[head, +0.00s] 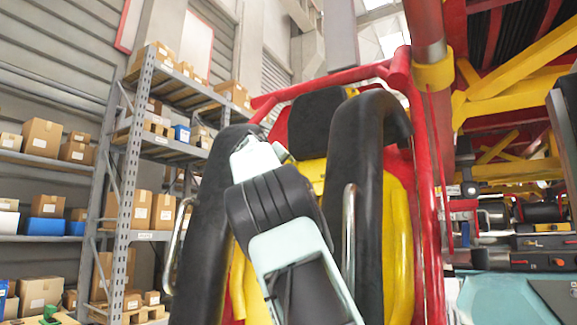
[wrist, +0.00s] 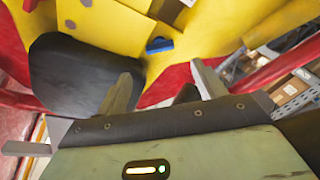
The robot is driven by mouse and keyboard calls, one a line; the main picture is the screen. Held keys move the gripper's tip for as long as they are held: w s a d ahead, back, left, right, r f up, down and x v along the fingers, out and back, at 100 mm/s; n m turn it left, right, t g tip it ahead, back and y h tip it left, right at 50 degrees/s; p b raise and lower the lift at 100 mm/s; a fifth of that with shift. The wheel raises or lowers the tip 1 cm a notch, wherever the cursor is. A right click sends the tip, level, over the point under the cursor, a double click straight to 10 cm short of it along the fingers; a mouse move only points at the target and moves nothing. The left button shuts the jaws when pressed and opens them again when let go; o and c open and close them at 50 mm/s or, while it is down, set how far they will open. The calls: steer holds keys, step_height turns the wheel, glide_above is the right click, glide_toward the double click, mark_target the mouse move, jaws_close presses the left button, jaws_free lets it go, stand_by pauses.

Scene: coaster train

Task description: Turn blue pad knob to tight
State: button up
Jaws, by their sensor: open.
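The blue pad knob (wrist: 159,45) is a small blue piece on the yellow seat shell (wrist: 200,40) in the wrist view. The black headrest pad (wrist: 72,75) lies to its left there. My gripper (wrist: 161,70) is open and empty, with its two grey fingers apart. In the picture the knob lies between and beyond the fingertips, with no contact visible. In the head view, my arm rises in front of the seat, and the black headrest (head: 316,118) shows above it. I cannot make out the knob or the fingers there.
Black shoulder restraints (head: 360,160) with metal handles flank my arm closely. A red tube frame (head: 425,200) surrounds the seat. Shelves with boxes (head: 42,137) stand at left, and yellow and red beams (head: 520,95) at right.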

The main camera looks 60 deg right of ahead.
steer(key=p+x, duration=0.5)
steer(key=x, duration=0.3)
steer(key=shift+d, duration=0.3)
steer(key=shift+c, duration=0.3)
steer(key=c, duration=0.9)
